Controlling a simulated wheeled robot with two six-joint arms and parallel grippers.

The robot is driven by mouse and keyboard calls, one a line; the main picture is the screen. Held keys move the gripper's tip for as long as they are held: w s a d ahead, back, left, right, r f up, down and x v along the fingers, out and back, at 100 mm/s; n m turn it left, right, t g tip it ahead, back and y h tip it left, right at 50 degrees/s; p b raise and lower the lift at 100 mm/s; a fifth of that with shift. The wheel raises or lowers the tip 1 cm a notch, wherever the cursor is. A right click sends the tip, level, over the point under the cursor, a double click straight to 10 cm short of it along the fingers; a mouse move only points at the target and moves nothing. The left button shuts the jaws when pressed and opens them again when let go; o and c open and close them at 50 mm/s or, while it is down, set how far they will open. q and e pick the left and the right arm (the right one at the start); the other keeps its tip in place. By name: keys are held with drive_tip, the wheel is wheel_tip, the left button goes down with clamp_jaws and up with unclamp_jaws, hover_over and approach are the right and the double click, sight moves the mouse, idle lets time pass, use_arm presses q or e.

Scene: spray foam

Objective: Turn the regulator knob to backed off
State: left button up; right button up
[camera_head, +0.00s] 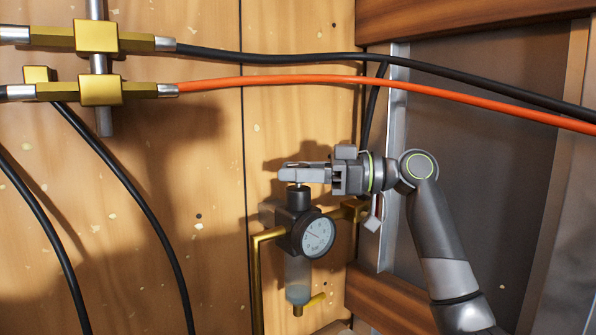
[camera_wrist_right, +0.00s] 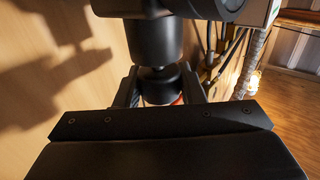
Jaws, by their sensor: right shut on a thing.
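The regulator (camera_head: 298,225) is fixed to the wooden wall, with a dark body, a round white-faced gauge (camera_head: 317,235) and a clear bowl (camera_head: 297,278) below. Its black knob (camera_head: 298,197) is on top. My right gripper (camera_head: 290,174) reaches in from the right at the knob's top and is shut on it. In the right wrist view the black knob (camera_wrist_right: 160,86) sits between the two fingers, with the dark regulator body beyond it. The fingers hide part of the knob. The gauge needle is too small to read exactly. My left gripper is not in view.
Brass pipe (camera_head: 256,280) runs beside the regulator. An orange hose (camera_head: 350,82) and a black hose (camera_head: 300,57) cross above my right arm. Brass fittings (camera_head: 97,90) are at the upper left. A metal post (camera_head: 392,150) stands right of the regulator, behind my wrist.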

drive_tip(key=shift+g, duration=0.3)
drive_tip(key=o, duration=1)
drive_tip(key=shift+d+f+b, duration=0.15)
drive_tip(key=shift+d+b, duration=0.3)
drive_tip(key=shift+d, duration=0.05)
drive_tip(key=d+b, duration=0.1)
drive_tip(key=d, duration=0.2)
drive_tip(key=d+b, duration=0.2)
drive_tip(key=d, duration=0.2)
drive_tip(key=d+b, duration=0.2)
drive_tip(key=d, duration=0.2)
drive_tip(key=shift+s+r, duration=0.2)
drive_tip(key=shift+s, duration=0.1)
